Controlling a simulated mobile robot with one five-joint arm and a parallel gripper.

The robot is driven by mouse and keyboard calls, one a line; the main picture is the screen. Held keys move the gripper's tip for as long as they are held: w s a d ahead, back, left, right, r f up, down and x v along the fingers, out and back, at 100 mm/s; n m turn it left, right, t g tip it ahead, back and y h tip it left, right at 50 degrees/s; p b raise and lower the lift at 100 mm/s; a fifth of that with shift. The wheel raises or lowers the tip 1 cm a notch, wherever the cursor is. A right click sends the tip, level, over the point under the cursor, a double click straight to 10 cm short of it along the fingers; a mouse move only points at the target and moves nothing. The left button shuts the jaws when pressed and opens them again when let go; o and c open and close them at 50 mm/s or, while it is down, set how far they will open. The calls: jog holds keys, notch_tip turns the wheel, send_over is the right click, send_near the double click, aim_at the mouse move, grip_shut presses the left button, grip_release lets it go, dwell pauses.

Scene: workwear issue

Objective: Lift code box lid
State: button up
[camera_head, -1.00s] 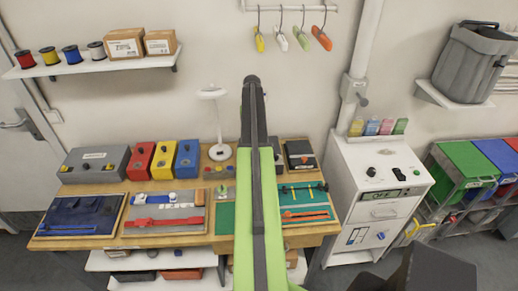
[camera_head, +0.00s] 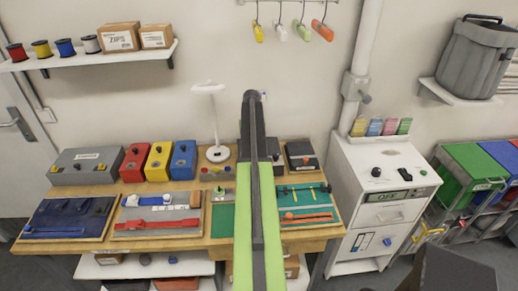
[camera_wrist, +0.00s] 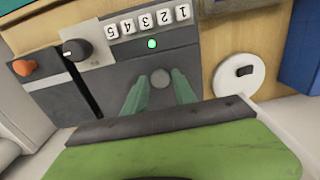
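The code box is a dark grey box with a flat lid (camera_wrist: 118,78) in the wrist view. A row of white number keys (camera_wrist: 148,22) and a lit green lamp (camera_wrist: 151,43) sit beside the lid. A round grey knob (camera_wrist: 160,78) is on the lid. The lid looks shut. My gripper (camera_wrist: 159,92) is open, with a green finger on each side of the knob and gaps showing between. In the head view my arm hides most of the code box (camera_head: 272,149) at the bench's back edge.
A lamp with a round white base (camera_head: 217,154) stands left of the code box. Blue (camera_head: 183,159), yellow and red boxes are farther left. A small dark box (camera_head: 301,156) with an orange button is close on the right. Tool boards cover the front of the wooden bench (camera_head: 215,241).

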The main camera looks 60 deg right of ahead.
jog(key=c, duration=0.5)
jog(key=shift+r, duration=0.1)
jog(key=shift+w+d+r+p, duration=0.1)
jog(key=shift+d+r+p, duration=0.05)
jog(key=shift+r+p, duration=0.35)
jog(key=shift+w+d+r+p, duration=0.1)
jog(key=shift+r+p, duration=0.3)
jog(key=shift+p, duration=0.1)
jog(key=shift+w+d+r+p, duration=0.2)
jog(key=shift+r+p, duration=0.25)
jog(key=shift+w+d+r+p, duration=0.15)
jog(key=shift+d+r+p, duration=0.05)
jog(key=shift+r+p, duration=0.25)
jog(key=shift+r, duration=0.1)
